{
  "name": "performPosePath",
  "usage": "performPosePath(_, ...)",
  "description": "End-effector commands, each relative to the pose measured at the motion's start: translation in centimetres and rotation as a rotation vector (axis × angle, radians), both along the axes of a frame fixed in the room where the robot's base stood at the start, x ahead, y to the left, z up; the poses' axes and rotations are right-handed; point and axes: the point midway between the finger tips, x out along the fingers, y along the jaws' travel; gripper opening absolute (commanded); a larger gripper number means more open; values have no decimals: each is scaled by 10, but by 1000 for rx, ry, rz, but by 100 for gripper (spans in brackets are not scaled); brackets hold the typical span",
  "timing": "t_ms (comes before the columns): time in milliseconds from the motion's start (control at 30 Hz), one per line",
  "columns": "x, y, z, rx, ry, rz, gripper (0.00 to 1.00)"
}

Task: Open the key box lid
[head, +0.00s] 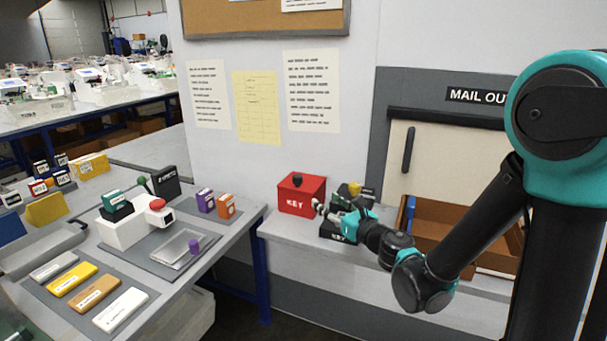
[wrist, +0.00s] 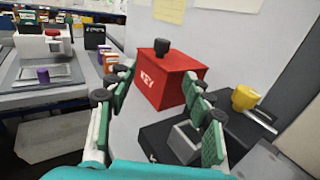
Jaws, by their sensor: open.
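The red key box (head: 300,194) stands on the grey ledge against the wall, marked KEY on its front. Its lid is down, with a black knob (head: 297,179) on top. In the wrist view the box (wrist: 165,85) sits just beyond my fingers, and its knob (wrist: 161,46) shows clear of them. My gripper (head: 322,208) is at the right front of the box. In the wrist view my gripper (wrist: 155,115) is open, with its green-padded fingers wide apart and nothing between them. I cannot tell whether a finger touches the box.
A black tray (wrist: 160,140) with a grey block lies right of the box, partly behind my gripper. A yellow knob (wrist: 243,97) stands close by. An open brown wooden box (head: 440,222) sits further right under the MAIL OUT panel. A cluttered table (head: 235,228) is at the left.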

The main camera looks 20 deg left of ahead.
Motion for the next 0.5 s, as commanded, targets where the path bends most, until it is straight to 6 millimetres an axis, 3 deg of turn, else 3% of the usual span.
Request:
performPosePath(267,6,13,-1,-8,-8,9,51)
performPosePath(500,32,48,-1,-7,-7,9,51)
